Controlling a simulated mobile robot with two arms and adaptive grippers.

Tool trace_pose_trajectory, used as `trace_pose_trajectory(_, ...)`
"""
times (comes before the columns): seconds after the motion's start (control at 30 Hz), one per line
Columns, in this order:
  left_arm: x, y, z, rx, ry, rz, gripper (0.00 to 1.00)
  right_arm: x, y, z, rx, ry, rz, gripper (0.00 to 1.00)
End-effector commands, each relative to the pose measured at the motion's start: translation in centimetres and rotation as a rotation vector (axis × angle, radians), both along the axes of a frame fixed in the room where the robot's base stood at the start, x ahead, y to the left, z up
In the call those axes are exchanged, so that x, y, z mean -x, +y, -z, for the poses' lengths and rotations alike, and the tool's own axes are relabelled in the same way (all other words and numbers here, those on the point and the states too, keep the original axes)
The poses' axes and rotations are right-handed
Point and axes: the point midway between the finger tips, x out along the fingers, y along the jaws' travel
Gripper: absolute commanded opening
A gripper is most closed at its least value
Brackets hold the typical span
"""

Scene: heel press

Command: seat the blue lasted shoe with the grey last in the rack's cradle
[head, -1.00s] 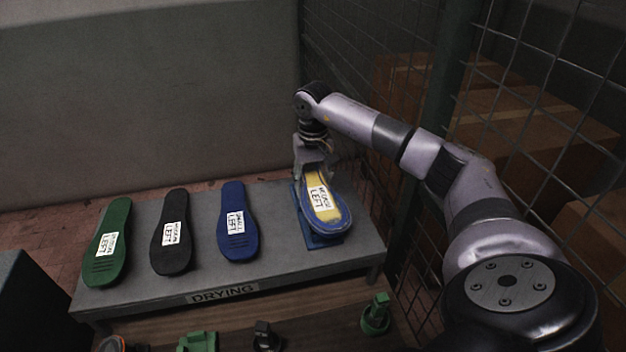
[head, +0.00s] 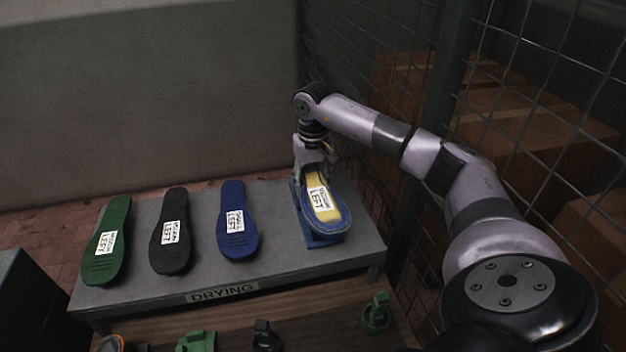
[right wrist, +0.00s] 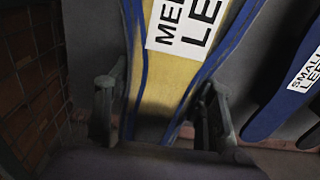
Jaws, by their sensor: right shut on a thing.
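The blue shoe (head: 321,205) has a yellow sole face with a white label reading MEDIUM LEFT. It lies tilted at the right end of the drying rack (head: 290,262), over a blue cradle (head: 325,240). The cradle is mostly hidden under it. My right gripper (head: 313,168) is shut on the far end of the shoe. In the right wrist view, the fingers (right wrist: 160,105) flank the shoe (right wrist: 165,85) on both sides. I cannot make out the grey last. Whether the shoe is fully down in the cradle is hard to tell. My left gripper is not in view.
A green sole (head: 107,240), a black sole (head: 171,230) and a blue sole (head: 237,218) lie on the rack to the left. Small green and black pieces stand on the lower shelf. A wire mesh fence (head: 540,90) stands close on the right.

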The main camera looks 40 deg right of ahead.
Motion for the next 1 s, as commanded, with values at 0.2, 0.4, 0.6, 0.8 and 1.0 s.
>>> trace_pose_trajectory(0.2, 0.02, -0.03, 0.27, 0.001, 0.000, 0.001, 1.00, -0.07, -0.03, 0.20, 0.000, -0.004, 0.001, 0.11)
trace_pose_trajectory(0.4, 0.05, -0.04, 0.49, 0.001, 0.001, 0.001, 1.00, -0.06, -0.02, 0.49, -0.001, -0.003, 0.001, 0.11)
trace_pose_trajectory(0.6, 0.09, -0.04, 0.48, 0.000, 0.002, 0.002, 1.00, -0.04, 0.00, 0.57, 0.000, -0.001, 0.000, 0.59)
trace_pose_trajectory(0.8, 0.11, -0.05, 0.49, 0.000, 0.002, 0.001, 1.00, -0.01, 0.00, 0.61, -0.001, 0.000, 0.000, 0.72)
trace_pose_trajectory(1.0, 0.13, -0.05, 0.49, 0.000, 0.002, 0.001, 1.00, -0.01, 0.01, 0.63, 0.000, 0.000, 0.000, 0.73)
